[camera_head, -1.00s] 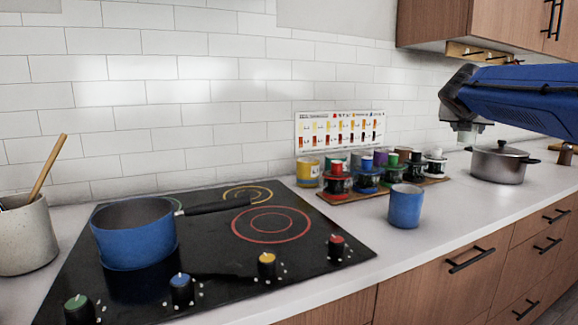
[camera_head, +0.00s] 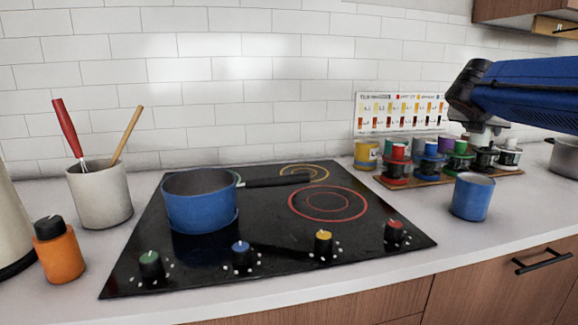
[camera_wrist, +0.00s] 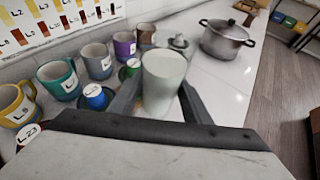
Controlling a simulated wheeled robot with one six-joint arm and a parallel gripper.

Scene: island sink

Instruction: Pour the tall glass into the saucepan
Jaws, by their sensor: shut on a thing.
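The tall glass (camera_wrist: 164,80), pale and translucent, stands between the two dark fingers of my gripper (camera_wrist: 158,98) in the wrist view. The fingers are shut on it, and it looks roughly upright. I cannot tell what is in it. In the head view my arm reaches in from the right, with its end above the mug rack. The blue saucepan (camera_head: 200,210) sits on the left part of the black cooktop, its dark handle pointing right. The saucepan is well to the left of my gripper, and its inside bottom is hidden.
A blue mug (camera_head: 472,198) stands in front. A lidded steel pot (camera_wrist: 227,42) is farther right. A utensil crock (camera_head: 99,197) and orange jar (camera_head: 60,253) stand left of the cooktop (camera_head: 320,232).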

